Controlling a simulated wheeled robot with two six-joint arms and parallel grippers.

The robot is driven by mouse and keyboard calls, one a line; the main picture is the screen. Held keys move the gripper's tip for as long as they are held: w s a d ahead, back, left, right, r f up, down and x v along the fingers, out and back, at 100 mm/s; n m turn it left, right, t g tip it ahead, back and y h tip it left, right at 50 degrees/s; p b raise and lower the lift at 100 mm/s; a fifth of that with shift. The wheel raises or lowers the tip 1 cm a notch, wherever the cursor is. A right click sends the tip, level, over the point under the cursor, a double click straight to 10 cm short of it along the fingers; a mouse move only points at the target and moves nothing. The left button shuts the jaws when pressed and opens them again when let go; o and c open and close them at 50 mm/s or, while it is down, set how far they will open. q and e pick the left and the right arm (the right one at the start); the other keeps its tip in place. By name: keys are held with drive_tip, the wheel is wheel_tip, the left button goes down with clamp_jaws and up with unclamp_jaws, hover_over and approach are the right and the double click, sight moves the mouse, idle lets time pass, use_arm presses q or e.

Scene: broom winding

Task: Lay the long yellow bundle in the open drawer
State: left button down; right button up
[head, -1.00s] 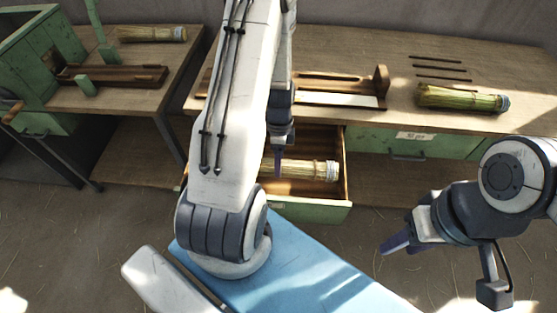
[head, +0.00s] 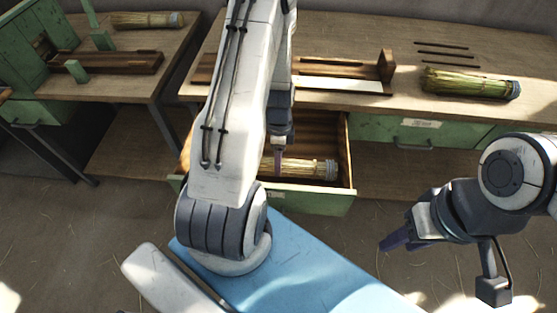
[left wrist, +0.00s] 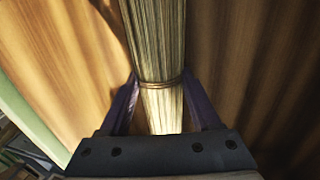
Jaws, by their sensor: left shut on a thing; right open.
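The long yellow bundle (head: 306,167) is low inside the open drawer (head: 310,199), between its wooden walls, with its pale banded end to the right. My left gripper (head: 278,163) reaches down into the drawer and is shut on the bundle. In the left wrist view both fingers (left wrist: 160,110) flank the straw bundle (left wrist: 157,40) near a tied band. My left arm hides the bundle's left part and much of the drawer's left side. Whether the bundle touches the drawer floor is unclear. My right gripper (head: 405,238) is open and empty, out over the floor at the right.
A greener bundle (head: 470,83) lies on the workbench (head: 530,107) at the right. A wooden jig (head: 340,72) stands on the bench above the drawer. Another bundle (head: 147,20) lies on the left table, behind a wooden rack (head: 110,63).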

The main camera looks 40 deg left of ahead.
use_arm(q)
unclamp_jaws()
drive_tip(key=shift+r, duration=0.1)
drive_tip(key=p+v, duration=0.1)
drive_tip(key=v, duration=0.9)
drive_tip(key=shift+r, duration=0.15)
